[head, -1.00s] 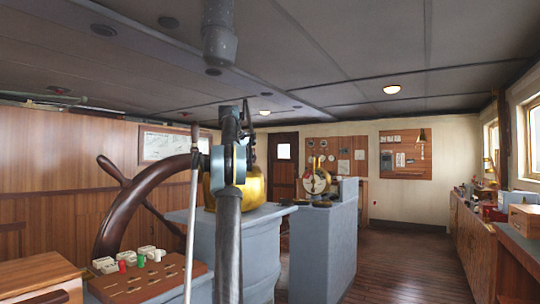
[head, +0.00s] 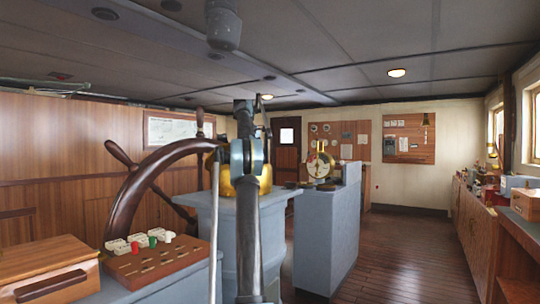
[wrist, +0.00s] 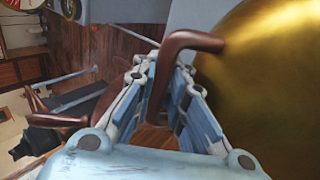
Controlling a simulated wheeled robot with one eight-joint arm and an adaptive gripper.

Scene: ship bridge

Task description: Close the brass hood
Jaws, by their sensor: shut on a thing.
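The brass hood (head: 265,181) is a rounded golden shape on a blue-grey stand (head: 275,203) in the head view, partly hidden by my arm. In the wrist view its smooth gold surface (wrist: 270,90) fills the right side. A brown bent bar handle (wrist: 196,40) runs beside the hood and down between my fingers. My gripper (wrist: 163,78) is shut on this handle, close to the hood. My arm hides the gripper in the head view, and how far the hood is open cannot be told.
A dark wooden steering wheel (head: 135,205) stands left of my arm. A wooden box (head: 45,265) and a switch panel (head: 150,262) are at the lower left. A blue-grey pedestal (head: 330,235) stands right of the stand. The wooden floor (head: 405,250) farther right is clear.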

